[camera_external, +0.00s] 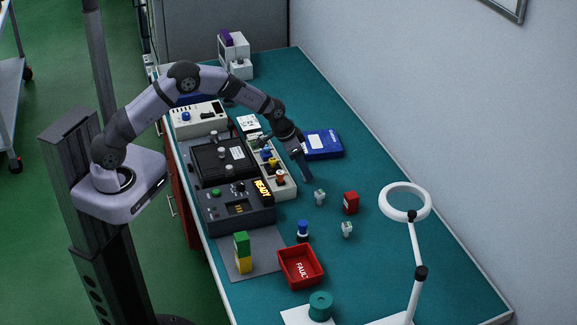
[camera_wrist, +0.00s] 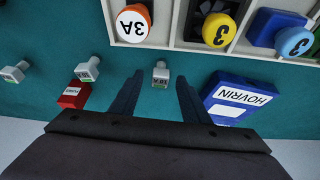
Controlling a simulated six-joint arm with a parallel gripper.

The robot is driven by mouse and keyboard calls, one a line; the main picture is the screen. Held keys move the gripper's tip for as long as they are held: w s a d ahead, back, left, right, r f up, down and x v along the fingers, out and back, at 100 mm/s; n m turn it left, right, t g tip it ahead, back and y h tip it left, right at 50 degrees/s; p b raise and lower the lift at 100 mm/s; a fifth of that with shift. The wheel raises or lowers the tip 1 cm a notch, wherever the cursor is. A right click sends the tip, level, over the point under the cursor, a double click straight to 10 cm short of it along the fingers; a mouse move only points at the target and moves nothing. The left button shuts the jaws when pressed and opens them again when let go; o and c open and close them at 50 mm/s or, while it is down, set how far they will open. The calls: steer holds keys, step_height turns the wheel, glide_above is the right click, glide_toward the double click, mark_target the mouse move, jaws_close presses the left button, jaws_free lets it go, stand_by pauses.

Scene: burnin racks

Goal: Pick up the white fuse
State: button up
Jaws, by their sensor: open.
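A white fuse (camera_wrist: 160,74) with a small dark-marked label stands on the teal bench in the wrist view, in line with the gap between my fingertips. My gripper (camera_wrist: 159,80) is open, one finger to each side of it; contact does not show. Two similar pale fuses stand to the left, a nearer one (camera_wrist: 87,69) and one at the edge (camera_wrist: 14,72). The outside view shows two pale fuses, one (camera_external: 320,197) just below my gripper (camera_external: 307,178) and one (camera_external: 347,229) further down. The fuse between my fingers is not distinct there.
A red box (camera_external: 351,203) and a blue HOVRIN box (camera_external: 323,144) stand near my gripper. A rack (camera_external: 284,190) with coloured 3A caps lies to its left. A red FAULT tray (camera_external: 301,267) and a ring lamp (camera_external: 405,202) stand further down.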

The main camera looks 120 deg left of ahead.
jaws_close()
steer(key=shift+r, duration=0.1)
step_height(320, 180, up, 10)
steer(key=b, duration=0.3)
steer(key=shift+a, duration=0.15)
